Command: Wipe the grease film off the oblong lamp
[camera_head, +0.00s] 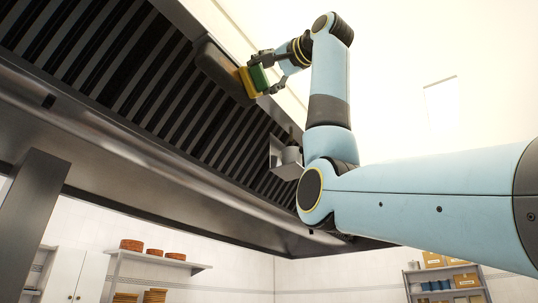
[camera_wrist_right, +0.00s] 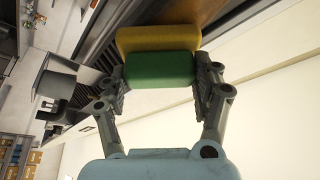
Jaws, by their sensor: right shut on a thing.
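The oblong lamp (camera_head: 221,68) is a dark, brownish rounded box on the underside of the slatted hood. My right gripper (camera_head: 268,75) is shut on a sponge with a green part (camera_head: 259,77) and a yellow part (camera_head: 247,82). The yellow side faces the lamp's right end and appears to touch it. In the right wrist view the gripper (camera_wrist_right: 160,75) grips the green part (camera_wrist_right: 160,69) from both sides, with the yellow part (camera_wrist_right: 158,38) beyond it. The sponge hides part of the lamp there. My left gripper is not in view.
The hood's dark slats (camera_head: 140,60) surround the lamp, with a metal rim (camera_head: 150,150) below. A small metal holder with a cup (camera_head: 287,158) hangs from the hood right of the lamp. Shelves (camera_head: 160,259) with orange dishes stand lower down, and a box rack (camera_head: 447,280) at lower right.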

